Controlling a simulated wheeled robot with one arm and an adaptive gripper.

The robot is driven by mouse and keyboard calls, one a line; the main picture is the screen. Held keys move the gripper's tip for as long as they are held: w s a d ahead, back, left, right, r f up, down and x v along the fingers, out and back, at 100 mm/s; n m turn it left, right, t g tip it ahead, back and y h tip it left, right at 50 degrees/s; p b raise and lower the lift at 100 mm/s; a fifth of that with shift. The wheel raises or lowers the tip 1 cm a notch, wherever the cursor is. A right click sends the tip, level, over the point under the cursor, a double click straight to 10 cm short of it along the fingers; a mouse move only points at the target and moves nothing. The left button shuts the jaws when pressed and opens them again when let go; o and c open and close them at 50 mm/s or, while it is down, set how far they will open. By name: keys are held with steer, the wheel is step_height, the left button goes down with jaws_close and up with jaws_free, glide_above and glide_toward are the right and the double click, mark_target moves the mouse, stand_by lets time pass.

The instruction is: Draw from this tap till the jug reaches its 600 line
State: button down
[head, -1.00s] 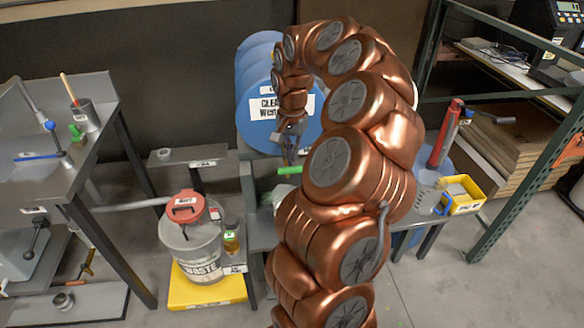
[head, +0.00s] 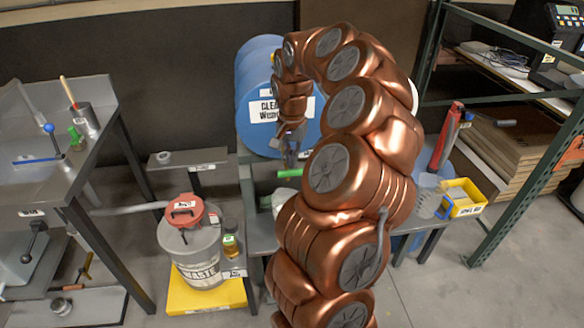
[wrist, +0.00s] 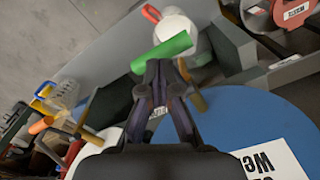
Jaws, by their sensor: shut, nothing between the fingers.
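A blue drum (head: 256,75) lies on its side on a grey stand, its label partly hidden by my arm. A green bar (head: 289,173), apparently the tap's handle, is just below my gripper (head: 291,162). In the wrist view, the green bar (wrist: 162,53) lies across the tips of my shut, empty gripper (wrist: 164,68); I cannot tell whether they touch. A brass piece (wrist: 197,101) shows beside the fingers. A clear jug (head: 428,195) stands at the right, beside a yellow bin; its marks are too small to read. A white vessel (wrist: 178,32) is beyond the green bar.
A waste bucket (head: 197,250) with a red lid stands on a yellow base, with a small bottle (head: 231,238) beside it. The yellow bin (head: 464,198) and a green-framed rack (head: 490,170) are at the right. A steel bench (head: 40,170) is at the left.

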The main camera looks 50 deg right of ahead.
mark_target(292, 170)
steer(key=shift+f+b, duration=1.75)
steer(key=shift+f, duration=0.15)
steer(key=shift+r, duration=0.15)
stand_by(0.7)
steer(key=shift+r, duration=1.7)
steer(key=shift+r, duration=0.1)
steer(key=shift+r+p, duration=0.4)
steer(key=shift+r, duration=2)
